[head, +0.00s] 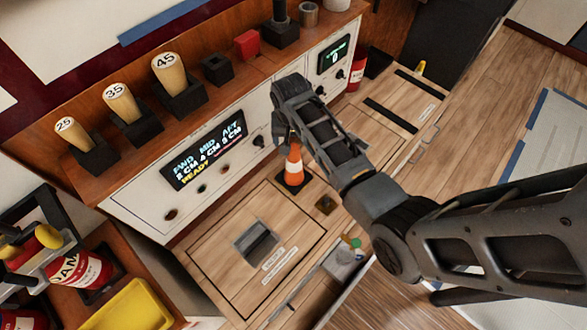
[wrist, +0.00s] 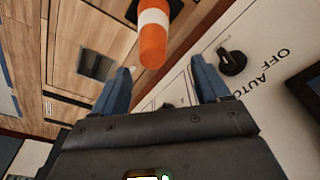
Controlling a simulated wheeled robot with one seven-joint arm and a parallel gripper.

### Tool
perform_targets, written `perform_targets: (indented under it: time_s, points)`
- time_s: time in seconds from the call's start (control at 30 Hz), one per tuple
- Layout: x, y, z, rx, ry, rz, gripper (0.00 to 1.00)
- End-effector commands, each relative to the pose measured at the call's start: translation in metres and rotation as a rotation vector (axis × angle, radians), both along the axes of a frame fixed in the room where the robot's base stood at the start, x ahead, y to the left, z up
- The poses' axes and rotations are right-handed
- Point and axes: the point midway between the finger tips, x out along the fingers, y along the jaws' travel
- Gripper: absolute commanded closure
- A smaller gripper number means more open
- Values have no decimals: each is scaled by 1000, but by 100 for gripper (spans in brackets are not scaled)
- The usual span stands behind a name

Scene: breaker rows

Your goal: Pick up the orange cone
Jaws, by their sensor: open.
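The orange cone (head: 294,167) with a white band and a black square base stands upright on the wooden counter, close to the white control panel. In the wrist view the cone (wrist: 153,45) shows at the top middle, its orange tip pointing toward my gripper. My gripper (head: 284,132) is above the cone in the head view, partly hidden behind my arm. In the wrist view my gripper (wrist: 160,85) has its two blue fingers spread apart, with the cone's tip beyond and between them. Nothing is held.
The control panel (head: 205,150) with a lit display and knobs rises right behind the cone. A black rotary knob (wrist: 232,62) is close to my right finger in the wrist view. A recessed hatch (head: 256,242) lies left of the cone. A yellow tray (head: 130,305) is at lower left.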

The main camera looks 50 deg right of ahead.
Motion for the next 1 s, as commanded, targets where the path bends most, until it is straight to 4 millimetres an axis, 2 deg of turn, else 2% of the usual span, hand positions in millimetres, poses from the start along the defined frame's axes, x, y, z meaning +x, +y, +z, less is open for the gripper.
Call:
perform_targets:
  time_s: [0.33, 0.47, 0.8, 1.0]
  points:
    - [-8, -4, -42, 1, 2, 1, 25]
    - [-5, -5, -58, 1, -1, 1, 25]
    - [-5, -6, -64, -1, -2, 1, 25]
    - [-5, -6, -64, -1, -2, 1, 44]
